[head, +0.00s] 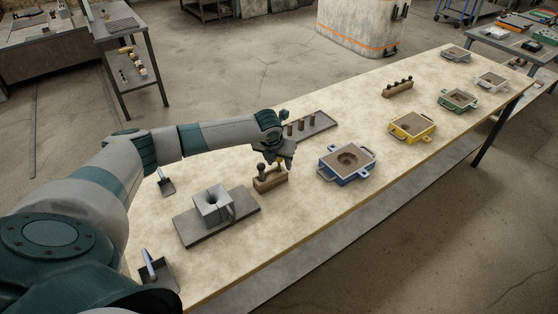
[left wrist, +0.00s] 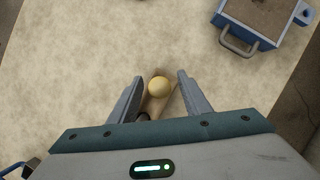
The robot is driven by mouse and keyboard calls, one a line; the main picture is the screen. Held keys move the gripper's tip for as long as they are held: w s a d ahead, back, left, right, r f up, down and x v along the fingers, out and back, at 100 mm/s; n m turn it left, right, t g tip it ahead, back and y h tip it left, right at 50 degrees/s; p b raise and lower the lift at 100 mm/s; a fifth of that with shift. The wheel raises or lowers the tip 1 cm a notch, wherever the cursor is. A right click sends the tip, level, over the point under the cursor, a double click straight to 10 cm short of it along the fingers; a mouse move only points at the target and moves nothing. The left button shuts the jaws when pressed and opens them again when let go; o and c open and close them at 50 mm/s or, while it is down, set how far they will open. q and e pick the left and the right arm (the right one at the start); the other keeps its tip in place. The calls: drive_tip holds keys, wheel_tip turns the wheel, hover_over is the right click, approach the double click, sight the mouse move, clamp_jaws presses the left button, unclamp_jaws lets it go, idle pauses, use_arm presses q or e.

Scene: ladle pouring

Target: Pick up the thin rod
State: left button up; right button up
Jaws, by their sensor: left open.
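A small wooden block (head: 270,183) with upright pieces in it stands on the table in the head view. My left gripper (head: 287,160) is just above its right end, pointing down. In the left wrist view the left gripper (left wrist: 157,95) is open, with a pale round knob (left wrist: 158,87) between its two fingers. A darker round end shows low by the left finger. I cannot tell which piece is the thin rod, as the gripper covers part of the block. My right gripper is not in view.
A grey mould (head: 212,206) sits on a slab to the left. A blue mould box (head: 346,163) with handles is to the right, and a yellow one (head: 411,127) beyond it. A dark tray (head: 322,124) with several cylinders lies behind the gripper. Another peg block (head: 397,89) stands farther off.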

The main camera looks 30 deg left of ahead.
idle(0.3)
use_arm(q)
drive_tip(key=c, duration=1)
drive_tip(key=shift+r, duration=0.1)
drive_tip(key=shift+r+b, duration=0.4)
drive_tip(key=shift+r, duration=0.1)
wheel_tip(320, 180, up, 2)
drive_tip(key=shift+r+b, duration=0.15)
drive_tip(key=shift+b, duration=0.45)
drive_tip(key=d+r+b, duration=0.1)
drive_tip(key=d+r, duration=0.1)
drive_tip(key=d, duration=0.2)
drive_tip(key=s+d+r+b, duration=0.1)
drive_tip(key=d+r, duration=0.2)
drive_tip(key=d+r+b, duration=0.1)
drive_tip(key=d+r, duration=0.1)
drive_tip(key=d, duration=0.2)
drive_tip(key=shift+s+d+r, duration=0.3)
drive_tip(key=shift+s, duration=0.1)
drive_tip(key=shift+f, duration=0.1)
